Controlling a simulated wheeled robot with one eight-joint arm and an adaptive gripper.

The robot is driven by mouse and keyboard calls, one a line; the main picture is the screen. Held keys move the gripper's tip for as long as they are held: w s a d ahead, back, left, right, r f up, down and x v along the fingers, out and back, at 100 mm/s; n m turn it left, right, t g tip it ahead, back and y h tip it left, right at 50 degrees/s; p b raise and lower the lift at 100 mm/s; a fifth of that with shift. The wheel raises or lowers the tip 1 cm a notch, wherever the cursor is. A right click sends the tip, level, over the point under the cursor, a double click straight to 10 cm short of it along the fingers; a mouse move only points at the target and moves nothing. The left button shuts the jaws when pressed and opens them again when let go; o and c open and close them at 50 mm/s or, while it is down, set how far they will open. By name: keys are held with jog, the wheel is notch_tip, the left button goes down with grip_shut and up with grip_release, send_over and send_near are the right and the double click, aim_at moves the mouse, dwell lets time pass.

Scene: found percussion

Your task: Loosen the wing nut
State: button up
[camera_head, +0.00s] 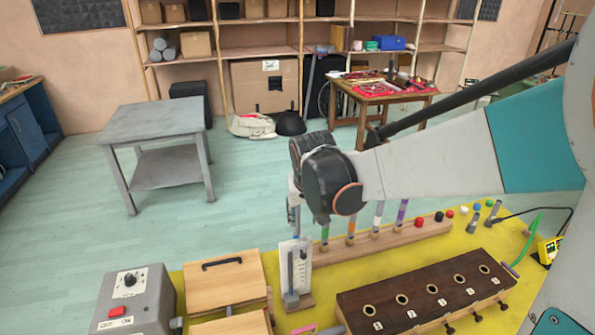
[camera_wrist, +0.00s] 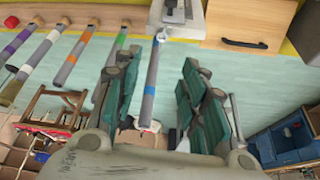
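A small upright stand with a white scale plate (camera_head: 296,262) and a grey metal bar stands on the yellow table. Its end shows at the top of the wrist view (camera_wrist: 188,22), with small metal parts (camera_wrist: 163,36) near it. I cannot make out for certain which part is the wing nut. My gripper (camera_wrist: 162,68) has green-padded fingers spread apart. A grey tube with a blue band (camera_wrist: 151,85) appears between the fingers in the wrist view; I cannot tell its depth, and nothing is seen gripped. In the head view my arm hides most of the gripper.
Tubes with green (camera_head: 325,233), orange (camera_head: 351,228) and purple bands (camera_head: 402,212) stand in a wooden rail (camera_head: 415,232). A grey box with a red button (camera_head: 135,302), a wooden box (camera_head: 222,283) and a dark box with round holes (camera_head: 425,297) crowd the yellow table.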

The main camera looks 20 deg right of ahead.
jog(key=b+x, duration=0.2)
jog(key=x, duration=0.7)
jog(key=shift+r, duration=0.1)
grip_shut()
jog(key=shift+a+n+y, duration=0.15)
jog(key=shift+n+y, duration=0.65)
jog(key=shift+n, duration=1.2)
jog(key=n, duration=0.2)
jog(key=n+y, duration=0.1)
jog(key=n, duration=0.1)
jog(key=shift+s+a+g+y+b, duration=0.15)
jog(key=shift+a+g+y+b, duration=0.05)
jog(key=shift+g+y+b, duration=0.15)
jog(key=n+g+y, duration=0.1)
jog(key=n, duration=0.3)
jog(key=shift+s+a, duration=0.1)
jog(key=shift+a, duration=0.05)
